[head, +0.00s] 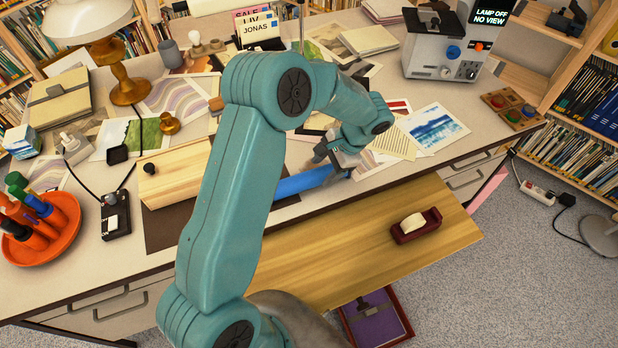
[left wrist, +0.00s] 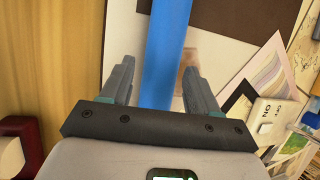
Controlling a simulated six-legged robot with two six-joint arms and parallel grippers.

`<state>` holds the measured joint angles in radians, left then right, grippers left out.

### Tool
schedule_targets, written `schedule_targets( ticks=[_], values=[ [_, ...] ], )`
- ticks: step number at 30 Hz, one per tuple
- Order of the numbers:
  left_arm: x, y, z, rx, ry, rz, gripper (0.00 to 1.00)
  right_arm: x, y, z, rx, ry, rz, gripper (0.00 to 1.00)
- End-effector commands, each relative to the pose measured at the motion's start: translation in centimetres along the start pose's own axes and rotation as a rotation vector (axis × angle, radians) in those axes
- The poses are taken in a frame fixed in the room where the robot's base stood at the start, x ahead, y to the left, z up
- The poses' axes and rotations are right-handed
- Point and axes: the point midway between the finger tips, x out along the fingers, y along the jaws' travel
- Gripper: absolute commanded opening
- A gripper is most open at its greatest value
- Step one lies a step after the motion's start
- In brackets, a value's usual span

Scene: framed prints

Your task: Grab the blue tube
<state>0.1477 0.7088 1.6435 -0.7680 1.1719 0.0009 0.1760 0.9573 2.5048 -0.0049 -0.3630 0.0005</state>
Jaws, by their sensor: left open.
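The blue tube (head: 302,183) lies near the front edge of the desk in the head view, partly hidden behind my left arm. In the left wrist view the blue tube (left wrist: 166,52) runs from the top edge down between the two fingers. My left gripper (head: 328,158) is at the tube's right end in the head view. In the left wrist view the left gripper (left wrist: 155,85) is open, with a finger on each side of the tube and gaps visible beside it. My right gripper is not in view.
A wooden board (head: 175,172) lies left of the tube. A pulled-out wooden shelf (head: 350,240) below the desk edge carries a tape dispenser (head: 415,226). Prints, such as a blue painting (head: 434,127), cover the desk. An orange tray (head: 45,240) holds several markers.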

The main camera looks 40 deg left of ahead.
Motion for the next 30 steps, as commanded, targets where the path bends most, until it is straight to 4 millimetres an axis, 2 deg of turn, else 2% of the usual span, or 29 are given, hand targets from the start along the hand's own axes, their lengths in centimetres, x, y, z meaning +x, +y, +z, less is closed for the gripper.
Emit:
schedule_targets(
  ticks=[3, 6, 14, 15, 19, 30],
  values=[
    [2.1, -0.2, 0.3, 0.001, -0.004, 0.002, 0.61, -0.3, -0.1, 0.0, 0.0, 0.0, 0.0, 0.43],
    [3.2, -0.3, 0.2, 0.0, -0.002, 0.001, 0.61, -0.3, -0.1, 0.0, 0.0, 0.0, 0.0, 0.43],
    [3.6, -0.3, 0.1, 0.0, -0.001, 0.0, 0.61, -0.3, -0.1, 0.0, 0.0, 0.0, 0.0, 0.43],
    [3.6, -0.3, 0.1, 0.0, -0.001, 0.0, 0.54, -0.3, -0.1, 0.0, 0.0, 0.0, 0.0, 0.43],
    [3.6, -0.3, 0.1, 0.0, -0.001, 0.0, 0.12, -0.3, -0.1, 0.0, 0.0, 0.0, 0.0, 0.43],
    [3.1, -0.5, 0.2, 0.0, 0.001, -0.001, 0.12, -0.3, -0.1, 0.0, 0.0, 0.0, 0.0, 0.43]
  ],
)
